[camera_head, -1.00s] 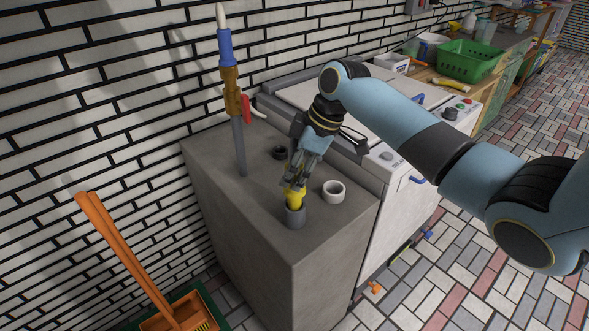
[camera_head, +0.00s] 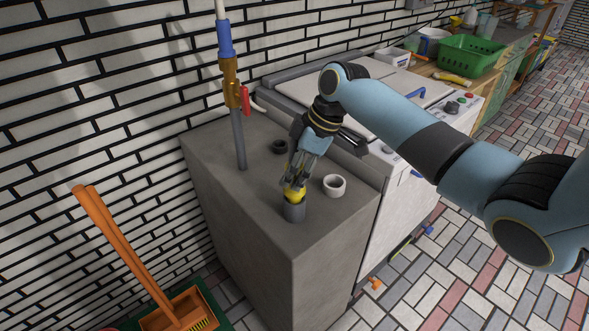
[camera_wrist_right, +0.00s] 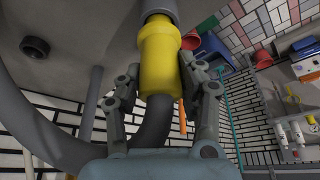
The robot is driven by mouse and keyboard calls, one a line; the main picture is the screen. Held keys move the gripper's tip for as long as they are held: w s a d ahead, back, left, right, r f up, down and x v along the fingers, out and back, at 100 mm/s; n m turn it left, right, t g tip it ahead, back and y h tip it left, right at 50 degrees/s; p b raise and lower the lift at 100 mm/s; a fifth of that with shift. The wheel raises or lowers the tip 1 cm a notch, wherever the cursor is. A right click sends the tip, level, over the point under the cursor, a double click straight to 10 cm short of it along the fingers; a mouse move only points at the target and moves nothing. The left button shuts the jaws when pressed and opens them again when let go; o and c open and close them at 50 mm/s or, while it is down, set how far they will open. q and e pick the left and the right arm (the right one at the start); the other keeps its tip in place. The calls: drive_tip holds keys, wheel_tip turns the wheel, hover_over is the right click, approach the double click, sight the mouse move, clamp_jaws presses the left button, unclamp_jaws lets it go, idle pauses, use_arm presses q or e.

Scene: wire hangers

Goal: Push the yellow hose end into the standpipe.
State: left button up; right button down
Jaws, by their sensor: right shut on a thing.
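The yellow hose end (camera_head: 294,194) is upright at the mouth of the short grey standpipe (camera_head: 295,212), on the grey block's top. In the right wrist view the yellow hose end (camera_wrist_right: 160,58) meets the grey pipe (camera_wrist_right: 159,9) in line, with no gap showing; how deep it sits inside is hidden. My right gripper (camera_head: 296,180) comes down from above and is shut on the yellow hose end. In the wrist view its fingers (camera_wrist_right: 163,80) lie on both sides, and the dark grey hose (camera_wrist_right: 153,125) bends away below. My left gripper is not in view.
A white-grey ring-like cup (camera_head: 334,186) stands right of the standpipe, and a dark round fitting (camera_head: 279,146) behind it. A tap with a red lever (camera_head: 245,99) rises at the back left. A white machine (camera_head: 365,235) adjoins the block (camera_head: 225,190). The block's front top is clear.

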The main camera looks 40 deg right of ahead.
drive_tip(key=shift+f+b, duration=0.65)
drive_tip(key=shift+f, duration=0.45)
drive_tip(key=c, duration=0.7)
unclamp_jaws()
drive_tip(key=shift+c, duration=0.2)
drive_tip(key=shift+r, duration=0.1)
drive_tip(key=shift+d+r, duration=0.15)
drive_tip(key=shift+r, duration=0.1)
drive_tip(key=v, duration=1.1)
drive_tip(key=shift+s+r, duration=0.15)
drive_tip(key=shift+s, duration=0.05)
